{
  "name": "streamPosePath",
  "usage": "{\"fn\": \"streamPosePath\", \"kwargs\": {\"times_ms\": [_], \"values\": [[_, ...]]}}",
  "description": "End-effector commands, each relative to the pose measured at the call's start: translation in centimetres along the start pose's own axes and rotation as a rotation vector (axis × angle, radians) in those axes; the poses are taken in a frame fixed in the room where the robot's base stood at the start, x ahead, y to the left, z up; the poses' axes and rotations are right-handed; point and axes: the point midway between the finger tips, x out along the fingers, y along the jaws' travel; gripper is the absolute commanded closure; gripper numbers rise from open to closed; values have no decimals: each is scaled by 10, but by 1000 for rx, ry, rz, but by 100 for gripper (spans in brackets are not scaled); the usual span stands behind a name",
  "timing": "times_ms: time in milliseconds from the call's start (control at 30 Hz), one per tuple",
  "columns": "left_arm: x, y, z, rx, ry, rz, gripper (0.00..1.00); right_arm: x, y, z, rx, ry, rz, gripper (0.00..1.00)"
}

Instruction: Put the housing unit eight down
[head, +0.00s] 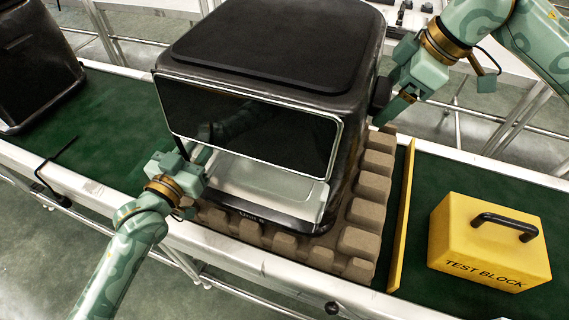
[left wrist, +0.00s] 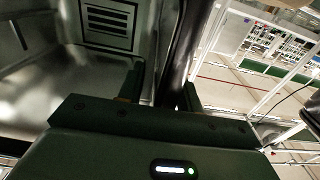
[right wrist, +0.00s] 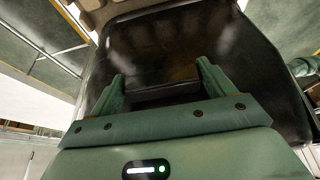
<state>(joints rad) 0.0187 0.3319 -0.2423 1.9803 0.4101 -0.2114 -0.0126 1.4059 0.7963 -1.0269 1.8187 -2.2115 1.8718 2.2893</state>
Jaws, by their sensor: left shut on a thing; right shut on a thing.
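Housing unit eight (head: 270,50) is a large black fryer housing with a dark glass front, an open lower front, and the label "Unit 8" on its bottom edge. It is over a brown moulded tray (head: 360,212) on the green conveyor; I cannot tell whether its base touches. My left gripper (head: 196,158) is shut on the housing's front left edge; the left wrist view shows this dark edge (left wrist: 181,60) between the fingers. My right gripper (head: 390,108) is shut on the housing's right side, where the right wrist view shows a dark part (right wrist: 160,95) between the fingers.
A yellow divider (head: 403,215) stands just right of the tray. A yellow test block (head: 490,243) with a black handle is farther right on the belt. Another black housing (head: 35,60) stands at the far left. Bare green belt (head: 110,125) lies between the housings.

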Motion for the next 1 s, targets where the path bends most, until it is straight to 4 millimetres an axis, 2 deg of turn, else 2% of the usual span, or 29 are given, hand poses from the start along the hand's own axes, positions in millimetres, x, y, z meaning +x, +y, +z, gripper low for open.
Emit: {"fn": "streamPosePath", "kwargs": {"times_ms": [33,100,333,433,567,800,1000], "values": [[0,-2,7,2,-7,-3,62,4,4,3,4,0,9,16],[0,-2,3,3,-4,-3,43,0,3,1,3,1,9,0],[-1,-1,2,1,-2,-1,43,0,2,1,2,0,4,0],[-9,-1,3,1,-3,-1,43,1,1,1,1,0,3,0],[-34,0,4,1,-7,-1,43,1,1,1,1,0,1,0],[-90,0,3,1,-7,-1,43,2,1,1,1,0,0,0],[-116,-1,2,2,-5,-2,43,1,1,1,1,0,0,0]]}}
